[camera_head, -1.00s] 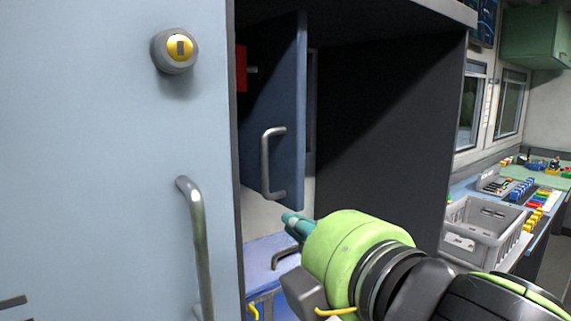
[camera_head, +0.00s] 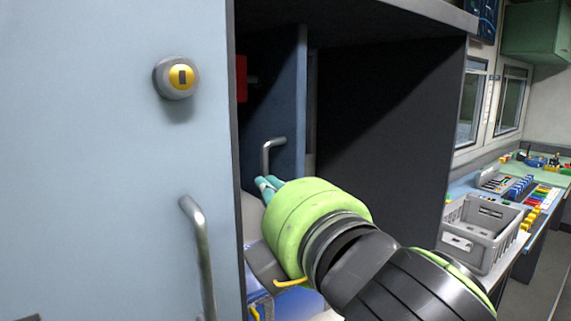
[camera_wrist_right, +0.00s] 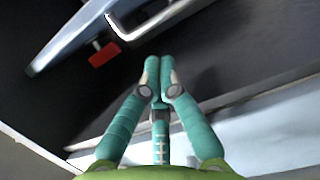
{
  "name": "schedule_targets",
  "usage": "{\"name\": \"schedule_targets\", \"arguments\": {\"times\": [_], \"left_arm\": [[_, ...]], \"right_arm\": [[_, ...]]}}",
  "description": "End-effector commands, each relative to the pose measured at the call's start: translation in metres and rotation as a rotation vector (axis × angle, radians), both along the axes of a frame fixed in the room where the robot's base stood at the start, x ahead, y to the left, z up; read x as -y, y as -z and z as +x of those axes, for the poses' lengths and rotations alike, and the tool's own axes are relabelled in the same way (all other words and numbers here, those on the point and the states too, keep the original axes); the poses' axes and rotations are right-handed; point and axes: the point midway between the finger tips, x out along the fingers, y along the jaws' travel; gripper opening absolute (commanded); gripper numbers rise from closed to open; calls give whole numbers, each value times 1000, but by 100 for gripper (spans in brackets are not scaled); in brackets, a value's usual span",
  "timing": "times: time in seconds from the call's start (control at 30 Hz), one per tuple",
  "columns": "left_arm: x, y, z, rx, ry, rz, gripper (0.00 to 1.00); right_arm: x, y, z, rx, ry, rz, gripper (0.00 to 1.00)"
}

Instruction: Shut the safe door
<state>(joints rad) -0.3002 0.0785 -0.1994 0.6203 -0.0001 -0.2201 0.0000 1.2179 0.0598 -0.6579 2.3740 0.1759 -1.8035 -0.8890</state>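I take the safe door to be the dark blue door (camera_head: 276,105) inside the dark cabinet. It stands open, swung out, with a metal bar handle (camera_head: 266,150) on its face. In the right wrist view the handle (camera_wrist_right: 150,22) shows at the top, beyond my fingertips. My right gripper (camera_head: 267,187) is just below the handle in the head view. Its teal fingers are together with nothing visible between them, as the right wrist view (camera_wrist_right: 160,68) shows. The gripper's green body hides part of the door's lower edge. I cannot tell whether the fingers touch the door. My left gripper is out of view.
A large light blue door (camera_head: 110,160) with a yellow lock (camera_head: 180,78) and a bar handle (camera_head: 199,250) fills the left. A grey crate (camera_head: 482,232) stands on the right counter.

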Motion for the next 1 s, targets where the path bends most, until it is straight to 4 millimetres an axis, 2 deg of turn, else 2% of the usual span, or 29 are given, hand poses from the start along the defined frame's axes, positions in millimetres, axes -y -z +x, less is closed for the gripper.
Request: {"name": "schedule_targets", "arguments": {"times": [0.03, 0.17, 0.33, 0.53, 1.0], "left_arm": [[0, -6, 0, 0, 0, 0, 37], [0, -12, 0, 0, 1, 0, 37], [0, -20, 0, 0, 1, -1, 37], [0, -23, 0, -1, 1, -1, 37], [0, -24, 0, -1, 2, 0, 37]], "right_arm": [[-4, -1, 12, -7, 3, -2, 0], [-15, -1, 35, -6, 2, -2, 0], [6, -1, 50, -2, 2, 1, 0], [16, 0, 57, 1, -1, 1, 0], [20, 0, 59, 0, -9, 0, 0]]}}
